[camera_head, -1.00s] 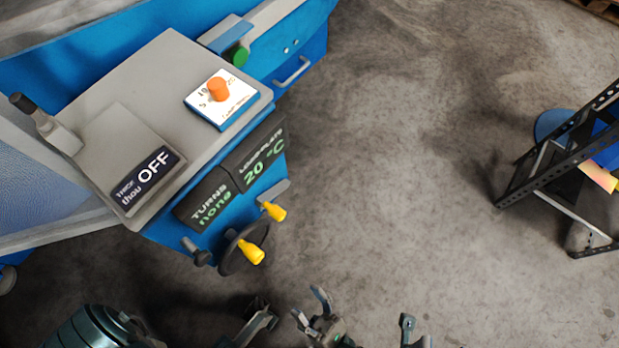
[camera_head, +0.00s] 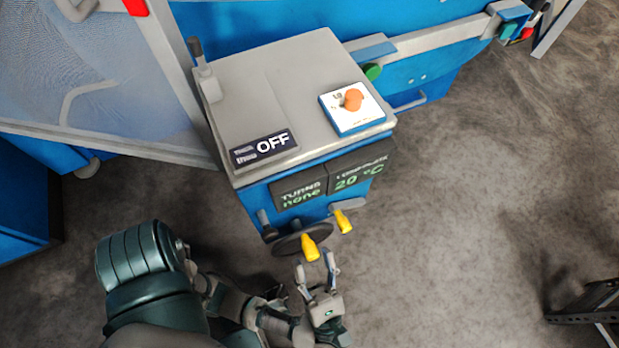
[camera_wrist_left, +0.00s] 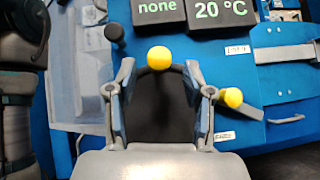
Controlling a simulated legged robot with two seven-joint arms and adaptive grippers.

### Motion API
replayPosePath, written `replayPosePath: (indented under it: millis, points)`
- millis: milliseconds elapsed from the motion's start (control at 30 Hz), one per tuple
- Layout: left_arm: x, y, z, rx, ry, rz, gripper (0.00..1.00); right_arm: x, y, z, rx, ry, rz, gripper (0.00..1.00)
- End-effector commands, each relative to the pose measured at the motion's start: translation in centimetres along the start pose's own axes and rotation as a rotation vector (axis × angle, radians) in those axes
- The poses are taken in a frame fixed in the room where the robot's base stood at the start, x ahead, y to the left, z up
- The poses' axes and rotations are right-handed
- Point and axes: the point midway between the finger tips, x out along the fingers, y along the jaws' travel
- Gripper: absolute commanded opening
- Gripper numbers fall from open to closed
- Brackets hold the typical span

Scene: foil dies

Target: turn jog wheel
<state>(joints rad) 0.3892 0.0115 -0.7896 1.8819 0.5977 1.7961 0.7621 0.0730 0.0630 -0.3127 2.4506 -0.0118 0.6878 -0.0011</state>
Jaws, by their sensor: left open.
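The jog wheel (camera_head: 288,244) is a dark disc on the front of the blue machine, with a yellow handle (camera_head: 310,250) sticking out. In the left wrist view, the yellow handle (camera_wrist_left: 159,56) shows end-on and the dark wheel (camera_wrist_left: 155,100) lies behind the space between my fingers. My left gripper (camera_head: 316,264) is open and empty, its fingertips close to the yellow handle on the near side. In the left wrist view, the gripper (camera_wrist_left: 160,75) has one finger on each side of the handle's line, with visible gaps. My right gripper is not in view.
A second yellow handle (camera_head: 342,221) sits right of the wheel, close to my right-hand finger in the wrist view (camera_wrist_left: 233,97). A dark knob (camera_head: 267,228) is left of the wheel. The displays read "TURNS none" (camera_head: 300,195), "20 °C" (camera_head: 358,178) and "OFF" (camera_head: 264,148).

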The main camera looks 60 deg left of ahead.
Motion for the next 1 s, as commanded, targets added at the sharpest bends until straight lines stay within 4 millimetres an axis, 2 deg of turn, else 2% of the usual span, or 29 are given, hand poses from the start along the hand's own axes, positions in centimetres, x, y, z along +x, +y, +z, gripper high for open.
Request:
replayPosePath:
  millis: [100, 200, 567, 600, 800, 1000]
  points:
    - [1.9, 0.0, 0.1, 0.0, -0.002, 0.0, 0.52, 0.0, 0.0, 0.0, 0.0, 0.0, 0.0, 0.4]
    - [2.9, 0.0, 0.1, 0.0, -0.002, 0.0, 0.52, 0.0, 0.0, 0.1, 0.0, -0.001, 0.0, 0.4]
    - [3.7, 0.0, 0.1, 0.001, -0.002, -0.001, 0.52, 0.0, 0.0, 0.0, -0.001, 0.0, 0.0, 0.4]
    - [3.7, 0.0, 0.1, 0.001, -0.002, -0.001, 0.49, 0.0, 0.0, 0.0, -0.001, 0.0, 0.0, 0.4]
    - [3.7, 0.0, 0.1, 0.001, -0.002, 0.0, 0.0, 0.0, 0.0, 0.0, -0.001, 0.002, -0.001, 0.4]
    - [3.7, 0.0, 0.1, 0.002, -0.001, 0.0, 0.0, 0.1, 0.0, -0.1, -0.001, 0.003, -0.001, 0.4]
